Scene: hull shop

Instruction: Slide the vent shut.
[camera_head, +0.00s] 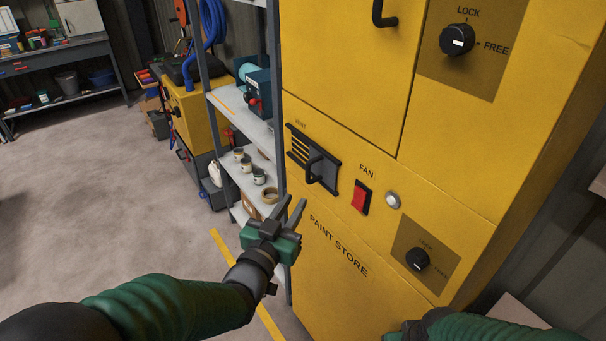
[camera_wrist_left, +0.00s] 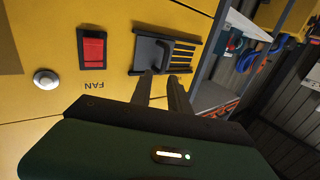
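The vent (camera_head: 300,147) is a dark slatted grille on the yellow paint store cabinet, with a black sliding plate and handle (camera_head: 314,170). Yellow slats show on the left part of the vent in the head view, so it is at least partly open. My left gripper (camera_head: 293,205) is open and empty, just below and left of the handle. In the left wrist view its fingertips (camera_wrist_left: 162,74) overlap the picture close to the handle (camera_wrist_left: 146,53); contact cannot be told. My right gripper (camera_head: 404,331) shows only partly at the bottom edge, with its fingers hidden.
Right of the vent are a red fan switch (camera_head: 361,197), a round white button (camera_head: 393,200) and a lower lock knob (camera_head: 417,259). An upper lock knob (camera_head: 457,39) sits above. A grey shelf (camera_head: 240,165) with cans stands close left of the cabinet. The floor (camera_head: 110,200) at left is clear.

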